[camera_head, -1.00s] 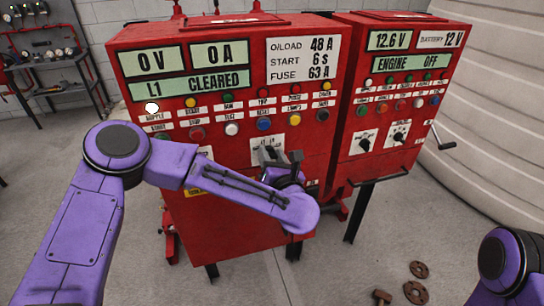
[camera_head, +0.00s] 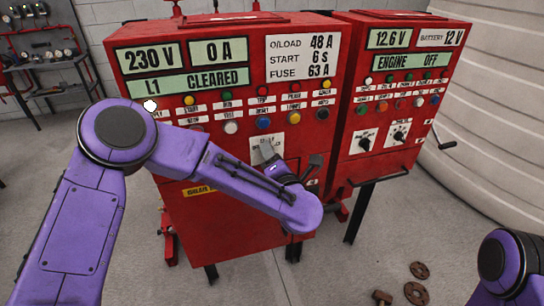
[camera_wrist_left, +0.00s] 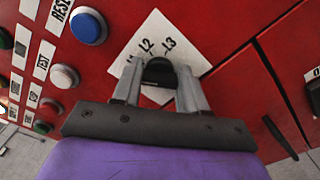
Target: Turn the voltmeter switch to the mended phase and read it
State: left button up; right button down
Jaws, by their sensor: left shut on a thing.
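The voltmeter switch (camera_wrist_left: 159,72) is a black knob on a white plate (camera_wrist_left: 150,36) marked L2 and L3, with a further mark partly hidden, in the left wrist view. My left gripper (camera_wrist_left: 160,85) is shut on the knob, one finger on each side. In the head view my left gripper (camera_head: 268,152) reaches the plate on the red panel (camera_head: 240,160), and the arm hides much of it. The voltmeter display (camera_head: 150,58) reads 230 V. The ammeter display (camera_head: 218,53) reads 0 A. The line below (camera_head: 190,82) reads L1 CLEARED. My right gripper is not in view.
A second red panel (camera_head: 400,100) on the right reads 12.6 V and ENGINE OFF. Rows of lamps and buttons (camera_head: 264,123) lie just above the switch plate. Loose rusty parts (camera_head: 415,292) lie on the floor at the lower right.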

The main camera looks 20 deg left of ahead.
pick_arm(q)
jog(key=shift+r+m, duration=0.2)
jog(key=shift+m, duration=0.6)
jog(key=shift+w, duration=0.1)
jog(key=o, duration=0.9)
jog(key=shift+o, duration=0.8)
jog(key=shift+f, duration=0.15)
jog(key=b+v, duration=0.3)
jog(key=v, duration=0.7)
jog(key=shift+d, duration=0.2)
